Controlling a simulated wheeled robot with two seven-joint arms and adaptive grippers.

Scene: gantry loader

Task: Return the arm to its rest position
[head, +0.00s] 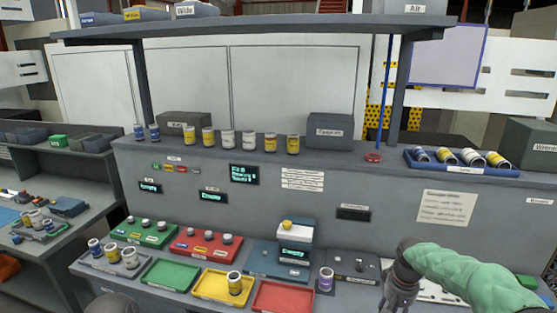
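My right arm, in a green sleeve, comes in from the lower right of the head view. My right gripper (397,296) points down over the right part of the lower bench, just right of a dark box with knobs (352,266). Its fingertips are small and near the bottom edge, so I cannot tell whether they are open or shut. I see no object clearly in it. My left gripper is not in view.
The bench carries a green tray (170,274), a yellow tray (208,289), a red tray (283,297) and a purple-banded can (326,279). Several cans line the shelf above, with a blue tray (461,170) of cans at right. A blue post (386,95) rises from the shelf.

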